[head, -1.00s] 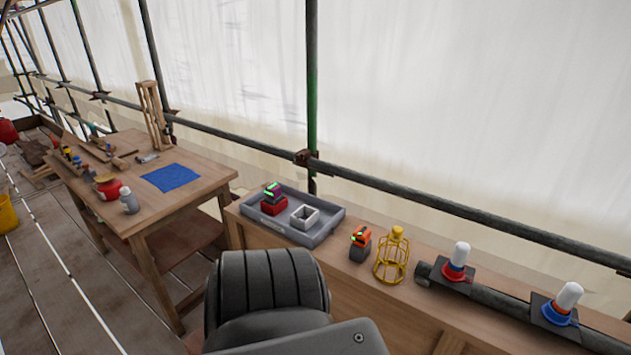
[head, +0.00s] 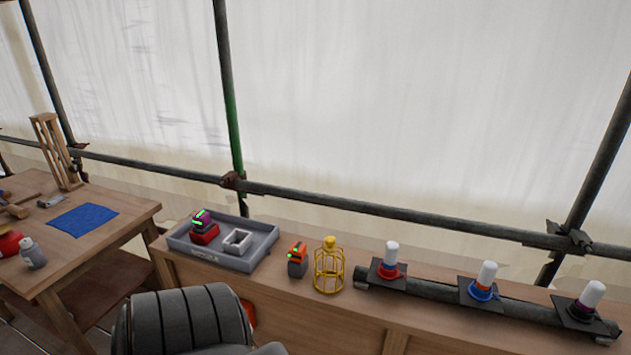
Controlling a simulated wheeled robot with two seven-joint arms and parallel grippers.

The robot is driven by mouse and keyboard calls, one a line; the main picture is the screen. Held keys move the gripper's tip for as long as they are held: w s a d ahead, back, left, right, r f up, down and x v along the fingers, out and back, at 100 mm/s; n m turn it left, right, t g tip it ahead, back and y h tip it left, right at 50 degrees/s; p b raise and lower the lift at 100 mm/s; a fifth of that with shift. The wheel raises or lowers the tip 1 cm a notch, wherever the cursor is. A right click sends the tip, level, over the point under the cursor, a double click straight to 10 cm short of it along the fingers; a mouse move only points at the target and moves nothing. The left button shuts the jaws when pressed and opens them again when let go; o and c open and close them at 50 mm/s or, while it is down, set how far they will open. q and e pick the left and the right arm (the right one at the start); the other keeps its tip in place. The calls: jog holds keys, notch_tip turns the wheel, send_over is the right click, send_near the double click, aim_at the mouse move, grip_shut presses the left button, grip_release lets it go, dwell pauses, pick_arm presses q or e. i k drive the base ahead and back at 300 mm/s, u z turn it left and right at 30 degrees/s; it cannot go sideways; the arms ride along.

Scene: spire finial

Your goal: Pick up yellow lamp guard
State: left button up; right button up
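The yellow lamp guard (head: 329,268) is a wire cage with a solid yellow top. It stands upright on the long wooden bench, right of a small orange and dark grey device (head: 297,261) and left of a dark pipe. Nothing touches it or hides it. Neither gripper shows in the head view. A dark grey ribbed part of my own body fills the lower left and is apart from the guard.
A grey tray (head: 267,250) left of the guard holds a red and purple block (head: 203,229) and a white square holder (head: 238,241). Right, a dark pipe (head: 437,287) carries several white-capped lamps. A rail (head: 400,215) runs behind the bench. A wooden table (head: 110,236) stands left.

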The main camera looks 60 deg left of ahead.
aim_at(330, 246)
jog(key=u, duration=1.9)
jog(key=k, duration=0.45)
jog(key=u, duration=0.6)
jog(key=k, duration=0.85)
jog(key=z, duration=0.65)
jog(key=i, duration=0.95)
jog(key=z, duration=1.2)
jog(key=i, duration=0.2)
jog(key=u, duration=0.05)
